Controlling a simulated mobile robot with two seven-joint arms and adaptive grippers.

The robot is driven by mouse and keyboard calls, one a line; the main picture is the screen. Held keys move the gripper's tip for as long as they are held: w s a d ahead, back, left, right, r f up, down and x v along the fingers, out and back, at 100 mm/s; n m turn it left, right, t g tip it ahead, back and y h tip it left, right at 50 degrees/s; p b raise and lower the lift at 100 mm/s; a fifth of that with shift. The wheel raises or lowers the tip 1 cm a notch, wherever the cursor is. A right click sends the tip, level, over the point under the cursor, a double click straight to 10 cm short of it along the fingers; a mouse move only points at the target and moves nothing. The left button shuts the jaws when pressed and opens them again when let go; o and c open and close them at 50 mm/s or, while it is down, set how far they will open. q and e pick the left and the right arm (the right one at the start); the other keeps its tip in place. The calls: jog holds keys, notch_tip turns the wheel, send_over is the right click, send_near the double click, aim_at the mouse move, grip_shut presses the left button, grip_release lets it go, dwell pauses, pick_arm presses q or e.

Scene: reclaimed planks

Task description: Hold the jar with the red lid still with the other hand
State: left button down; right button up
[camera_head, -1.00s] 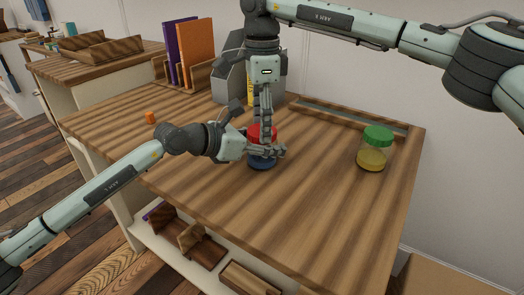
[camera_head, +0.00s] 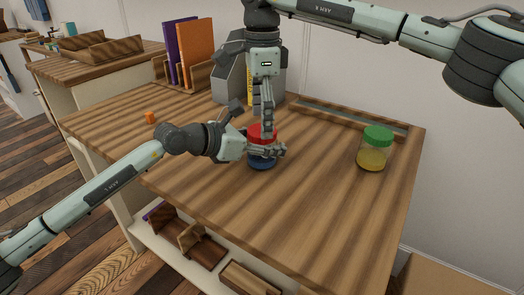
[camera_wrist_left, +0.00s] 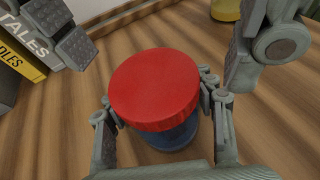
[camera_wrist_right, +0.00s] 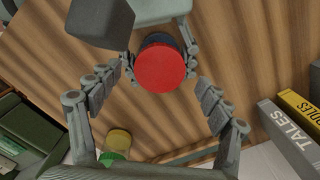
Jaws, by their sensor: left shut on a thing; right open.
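The jar with the red lid (camera_head: 261,133) stands upright on the wooden table, with a blue body (camera_head: 262,162) below the lid. My left gripper (camera_head: 272,150) comes in level from the left and is shut on the jar's body under the lid. In the left wrist view the red lid (camera_wrist_left: 155,88) sits between its fingers. My right gripper (camera_head: 266,118) points down above the jar, with its fingers open. In the right wrist view the lid (camera_wrist_right: 160,69) lies beyond its spread fingertips, and they do not appear to touch it.
A jar with a green lid (camera_head: 374,148) stands at the table's right side. An orange book (camera_head: 196,54) and a purple book (camera_head: 180,52) stand in a holder at the back. A small orange thing (camera_head: 150,118) lies at the left. The table's front is clear.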

aim_at(250, 141)
notch_tip(250, 141, up, 11)
jog(key=shift+f, duration=0.15)
pick_arm(q)
jog(key=shift+c, duration=2.4)
grip_release()
jog(key=shift+a, duration=0.1)
jog(key=v, duration=1.2)
